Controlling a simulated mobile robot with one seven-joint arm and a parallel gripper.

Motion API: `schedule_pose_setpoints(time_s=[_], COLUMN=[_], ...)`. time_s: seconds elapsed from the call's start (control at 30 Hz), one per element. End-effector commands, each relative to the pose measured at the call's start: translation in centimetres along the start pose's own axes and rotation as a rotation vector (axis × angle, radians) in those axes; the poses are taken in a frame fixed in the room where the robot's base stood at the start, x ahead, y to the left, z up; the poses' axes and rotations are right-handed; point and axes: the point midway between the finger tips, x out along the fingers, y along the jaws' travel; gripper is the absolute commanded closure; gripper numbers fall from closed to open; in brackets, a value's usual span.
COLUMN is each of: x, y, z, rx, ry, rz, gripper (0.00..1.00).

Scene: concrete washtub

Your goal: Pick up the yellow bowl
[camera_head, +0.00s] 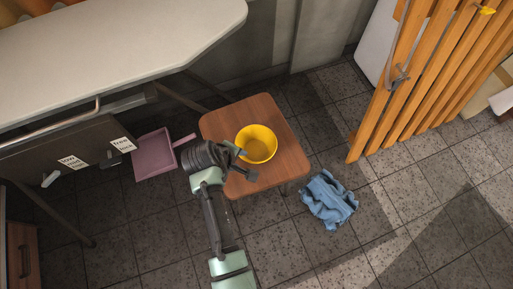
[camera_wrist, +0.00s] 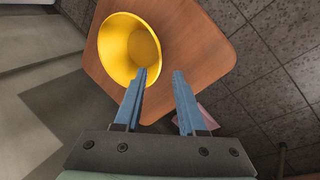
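The yellow bowl (camera_head: 260,141) stands upright on a small brown wooden stool (camera_head: 290,166). In the wrist view the bowl (camera_wrist: 122,45) is at the upper left. My gripper (camera_head: 245,161) is at the bowl's near left side. In the wrist view my gripper (camera_wrist: 161,73) is open, with nothing between its two blue fingers. The left fingertip overlaps the bowl's lower right rim; the right one is over bare stool top. I cannot tell whether a finger touches the bowl.
A blue cloth (camera_head: 329,199) lies on the tiled floor right of the stool. A pink dustpan (camera_head: 153,155) lies to its left. An ironing board (camera_head: 110,60) is at the upper left, and an orange slatted wooden rack (camera_head: 425,75) at the upper right. Floor at lower right is clear.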

Motion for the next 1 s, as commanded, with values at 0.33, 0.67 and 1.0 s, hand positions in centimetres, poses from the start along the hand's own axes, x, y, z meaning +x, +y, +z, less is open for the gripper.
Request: schedule_pose_setpoints(time_s=[0.33, 0.67, 1.0], x=[3.8, 6.5, 6.4], y=[0.0, 0.2, 0.2], z=[-0.4, -0.5, -0.5], rx=[0.002, 0.001, 0.002], ry=[0.001, 0.003, 0.002], rz=[0.001, 0.001, 0.001], gripper=[0.60, 0.60, 0.91])
